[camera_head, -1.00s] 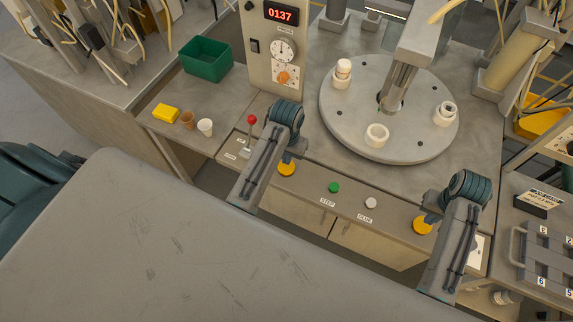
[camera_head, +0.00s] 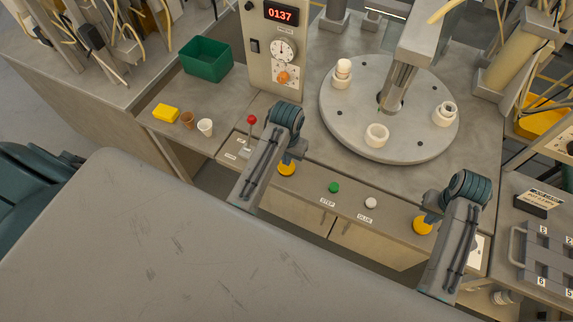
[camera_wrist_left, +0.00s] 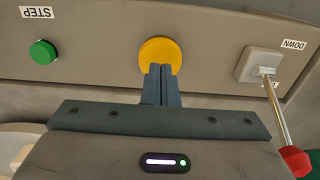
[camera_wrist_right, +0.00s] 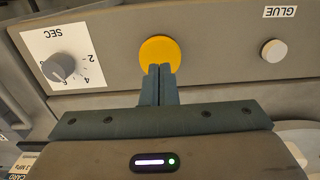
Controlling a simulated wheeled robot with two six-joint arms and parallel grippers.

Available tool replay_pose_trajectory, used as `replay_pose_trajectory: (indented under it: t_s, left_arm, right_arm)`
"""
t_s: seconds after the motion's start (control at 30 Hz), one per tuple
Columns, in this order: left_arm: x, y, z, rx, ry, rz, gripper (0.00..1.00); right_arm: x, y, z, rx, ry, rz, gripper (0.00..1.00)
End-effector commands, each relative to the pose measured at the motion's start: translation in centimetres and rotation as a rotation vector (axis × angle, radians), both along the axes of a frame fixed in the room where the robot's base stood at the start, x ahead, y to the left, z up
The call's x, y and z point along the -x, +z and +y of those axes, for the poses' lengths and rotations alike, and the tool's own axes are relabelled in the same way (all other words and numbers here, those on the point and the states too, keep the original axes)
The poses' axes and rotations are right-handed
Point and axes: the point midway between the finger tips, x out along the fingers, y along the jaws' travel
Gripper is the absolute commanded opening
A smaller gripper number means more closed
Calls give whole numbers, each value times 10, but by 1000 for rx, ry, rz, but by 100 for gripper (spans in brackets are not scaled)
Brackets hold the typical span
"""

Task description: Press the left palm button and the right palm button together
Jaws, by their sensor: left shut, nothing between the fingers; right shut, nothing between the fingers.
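The left palm button (camera_head: 286,169) is a yellow disc on the front panel, below the dial column. It also shows in the left wrist view (camera_wrist_left: 160,52). My left gripper (camera_wrist_left: 161,70) is shut and empty, its fingertips overlapping the button's lower edge in that view. The right palm button (camera_head: 422,226) is a matching yellow disc further right on the panel; it also shows in the right wrist view (camera_wrist_right: 160,50). My right gripper (camera_wrist_right: 160,70) is shut and empty, its tips overlapping that button's lower edge. I cannot tell whether either gripper touches its button.
A green STEP button (camera_head: 334,187) and a white GLUE button (camera_head: 371,203) sit between the yellow ones. A red-tipped lever (camera_head: 251,120) stands left of my left gripper. A SEC knob (camera_wrist_right: 58,67) is beside the right button. A round turntable (camera_head: 340,120) lies behind.

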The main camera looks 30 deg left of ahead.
Motion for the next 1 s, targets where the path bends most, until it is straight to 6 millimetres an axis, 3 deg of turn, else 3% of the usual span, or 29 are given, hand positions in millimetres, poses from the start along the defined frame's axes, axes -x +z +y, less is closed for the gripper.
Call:
replay_pose_trajectory:
  t_s: [1.0]
  left_arm:
    - [0, -20, 0, 0, 0, 1, 0]
  right_arm:
    - [0, -2, 0, 0, 0, 0, 0]
